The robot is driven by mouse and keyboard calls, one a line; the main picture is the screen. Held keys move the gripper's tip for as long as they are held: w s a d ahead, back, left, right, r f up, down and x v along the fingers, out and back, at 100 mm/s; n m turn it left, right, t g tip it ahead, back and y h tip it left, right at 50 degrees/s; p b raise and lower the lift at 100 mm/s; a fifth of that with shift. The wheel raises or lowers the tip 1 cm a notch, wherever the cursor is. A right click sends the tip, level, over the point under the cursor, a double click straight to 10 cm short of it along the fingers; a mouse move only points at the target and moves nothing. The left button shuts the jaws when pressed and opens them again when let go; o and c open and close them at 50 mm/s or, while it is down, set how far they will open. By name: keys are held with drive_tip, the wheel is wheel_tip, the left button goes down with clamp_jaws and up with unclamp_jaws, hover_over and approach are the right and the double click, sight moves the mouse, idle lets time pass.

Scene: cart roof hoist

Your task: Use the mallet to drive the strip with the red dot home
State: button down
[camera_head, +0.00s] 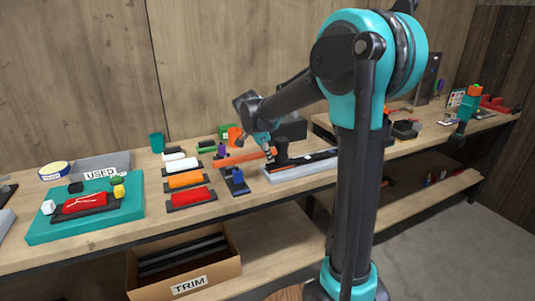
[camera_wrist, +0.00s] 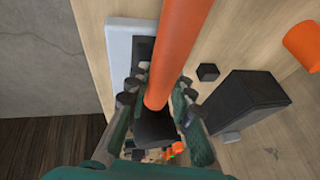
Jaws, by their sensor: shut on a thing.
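My gripper (camera_head: 268,152) is shut on the orange handle of the mallet (camera_head: 240,158), above the bench. In the wrist view the orange handle (camera_wrist: 170,55) runs up between the fingers (camera_wrist: 155,105), and a dark block (camera_wrist: 155,127), seemingly the mallet head, sits at its lower end. A pale grey base (camera_head: 290,174) with a dark strip (camera_head: 318,157) lies on the bench to the right of the gripper. The base (camera_wrist: 120,60) also shows beside the handle in the wrist view. I cannot make out a red dot; my arm column hides part of the base.
Left on the bench are white, orange and red blocks (camera_head: 188,196) on dark trays, a teal board (camera_head: 50,228) and a grey USED bin (camera_head: 110,162). A black box (camera_wrist: 245,105) and orange cylinder (camera_wrist: 303,45) stand near the gripper. A TRIM carton (camera_head: 185,270) sits below.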

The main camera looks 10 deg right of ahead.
drive_tip(key=shift+f, duration=0.7)
drive_tip(key=shift+r, duration=3.5)
